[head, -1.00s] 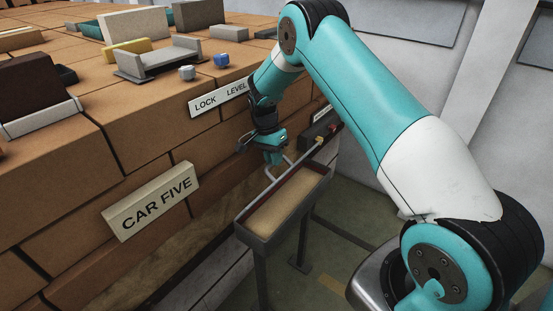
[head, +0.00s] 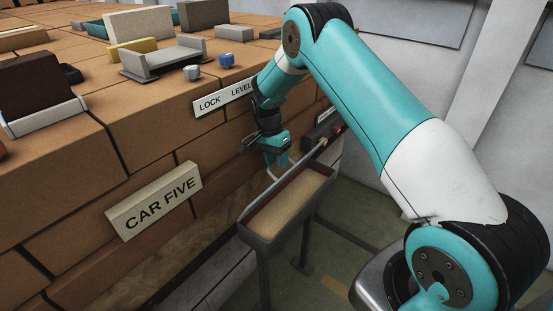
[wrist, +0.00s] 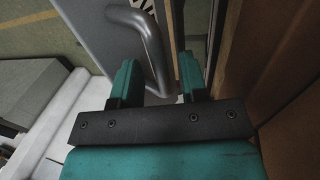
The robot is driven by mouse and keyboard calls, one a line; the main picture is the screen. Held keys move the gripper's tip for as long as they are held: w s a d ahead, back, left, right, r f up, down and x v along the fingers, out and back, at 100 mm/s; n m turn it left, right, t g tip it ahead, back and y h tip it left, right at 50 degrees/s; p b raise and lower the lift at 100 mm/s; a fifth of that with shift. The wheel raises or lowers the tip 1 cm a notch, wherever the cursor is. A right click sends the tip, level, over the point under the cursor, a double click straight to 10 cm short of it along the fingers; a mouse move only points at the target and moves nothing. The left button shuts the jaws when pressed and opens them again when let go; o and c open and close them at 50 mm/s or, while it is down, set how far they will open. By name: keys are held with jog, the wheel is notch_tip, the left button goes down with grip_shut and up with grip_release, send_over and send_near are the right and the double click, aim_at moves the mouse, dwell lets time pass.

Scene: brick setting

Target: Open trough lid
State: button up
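The trough (head: 246,228) is a narrow grey box on legs beside the brick wall, with a sandy tan surface inside its rim. A bent grey bar handle (head: 281,170) shows at its wall side, largely hidden by my gripper (head: 277,160). In the wrist view, the handle (wrist: 152,45) stands on a flat grey panel (wrist: 92,28), which looks like the lid. My gripper (wrist: 158,78) has its two teal fingers apart, with the handle between them. Gaps seem to show on both sides, so I see no firm grip. How far the lid is raised is unclear.
A dark box (head: 323,130) is mounted behind the trough. Open floor (head: 345,215) lies to the right.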

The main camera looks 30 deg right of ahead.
jog(key=shift+r, duration=0.1)
jog(key=s+v, duration=0.2)
jog(key=v, duration=0.7)
jog(key=s+d+r+v, duration=0.1)
jog(key=s+v, duration=0.1)
jog(key=v, duration=0.8)
jog(key=shift+d, duration=0.15)
jog(key=shift+r, duration=0.15)
